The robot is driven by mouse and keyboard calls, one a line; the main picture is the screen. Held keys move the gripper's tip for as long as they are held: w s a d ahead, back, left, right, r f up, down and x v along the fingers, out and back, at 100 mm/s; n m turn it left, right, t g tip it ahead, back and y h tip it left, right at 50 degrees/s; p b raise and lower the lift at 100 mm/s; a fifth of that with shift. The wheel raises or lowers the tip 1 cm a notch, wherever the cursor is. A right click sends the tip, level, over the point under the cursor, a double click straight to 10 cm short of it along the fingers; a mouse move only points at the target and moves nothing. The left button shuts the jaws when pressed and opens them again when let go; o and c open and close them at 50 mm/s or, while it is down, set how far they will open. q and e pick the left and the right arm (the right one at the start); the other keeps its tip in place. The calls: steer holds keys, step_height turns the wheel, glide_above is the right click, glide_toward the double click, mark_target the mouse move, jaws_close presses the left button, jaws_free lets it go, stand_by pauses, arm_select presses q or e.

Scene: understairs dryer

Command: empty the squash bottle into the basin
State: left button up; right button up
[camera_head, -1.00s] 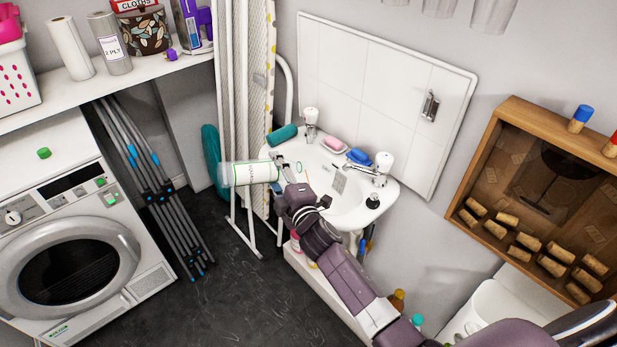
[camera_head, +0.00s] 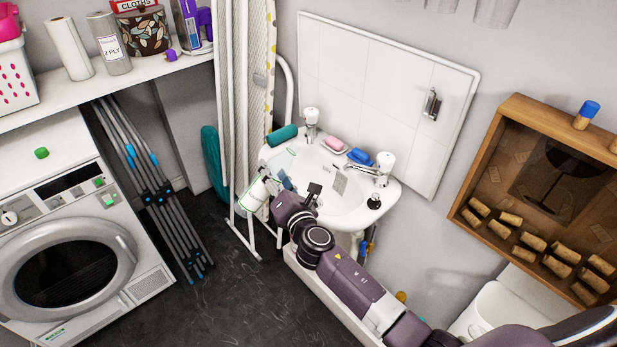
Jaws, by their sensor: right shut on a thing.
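My right gripper (camera_head: 283,181) is shut on the squash bottle (camera_head: 256,194), at the left rim of the white basin (camera_head: 345,208). The bottle is pale with thin green edging and tilted. Its lower left end hangs outside the basin, and its clear part rises toward the basin's left side. The gripper hides part of the bottle, and I cannot make out its mouth or any liquid coming out. The basin bowl is open to the right of the gripper. My left gripper is out of view.
On the basin's back edge are taps (camera_head: 384,166), a pink soap (camera_head: 334,144), a blue sponge (camera_head: 360,156) and a teal roll (camera_head: 283,135). An ironing board (camera_head: 257,70) stands close behind on the left. A wooden cabinet (camera_head: 517,115) hangs on the right.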

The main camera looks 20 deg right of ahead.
mark_target(275, 167)
steer(key=r+p, duration=0.1)
steer(key=r+n+p, duration=0.1)
steer(key=shift+d+r+n, duration=0.3)
steer(key=shift+d+r, duration=0.05)
steer(key=shift+r, duration=0.05)
steer(key=shift+a+r+n+p, duration=0.15)
steer(key=shift+n+p, duration=0.1)
steer(key=shift+n, duration=0.25)
steer(key=shift+a+r+n+p, duration=0.1)
steer(key=shift+a+n+p, duration=0.1)
steer(key=shift+n, duration=0.3)
step_height(275, 167, up, 7)
steer(key=n+p, duration=0.3)
steer(key=p, duration=0.5)
steer(key=shift+a+r, duration=0.15)
steer(key=shift+r+n+p, duration=0.25)
steer(key=shift+n+p, duration=0.25)
steer(key=shift+n, duration=0.6)
steer(key=shift+s, duration=0.1)
